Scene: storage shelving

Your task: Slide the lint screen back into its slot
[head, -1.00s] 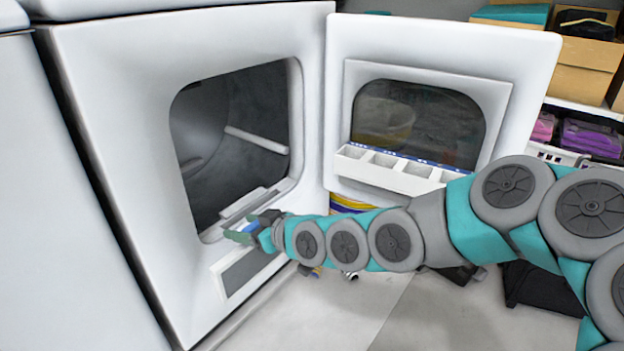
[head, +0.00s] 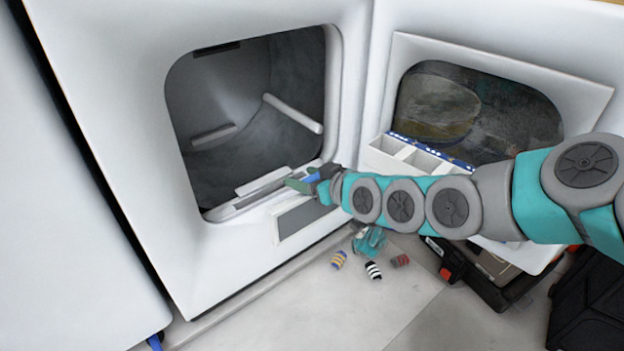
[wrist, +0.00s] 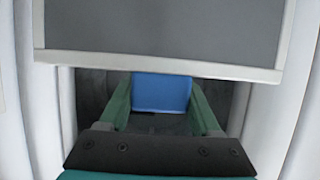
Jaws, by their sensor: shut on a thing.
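The lint screen (head: 308,216) is a grey mesh panel in a white frame. It hangs below my gripper (head: 303,184), in front of the dryer's front face, below the right part of the door opening. In the wrist view the screen (wrist: 160,40) fills the top. My gripper (wrist: 162,95) is shut on the screen's blue handle (wrist: 161,93), with a green finger on each side. The lower lip of the opening (head: 262,200) carries a long narrow recess that looks like the slot. The screen is outside it; their exact gap cannot be told.
The dryer drum (head: 235,110) is open and looks empty. The open door (head: 480,60) stands at the right, with a white divided tray (head: 420,160) behind my arm. Several small striped items (head: 373,270) and a black case (head: 495,285) lie on the floor.

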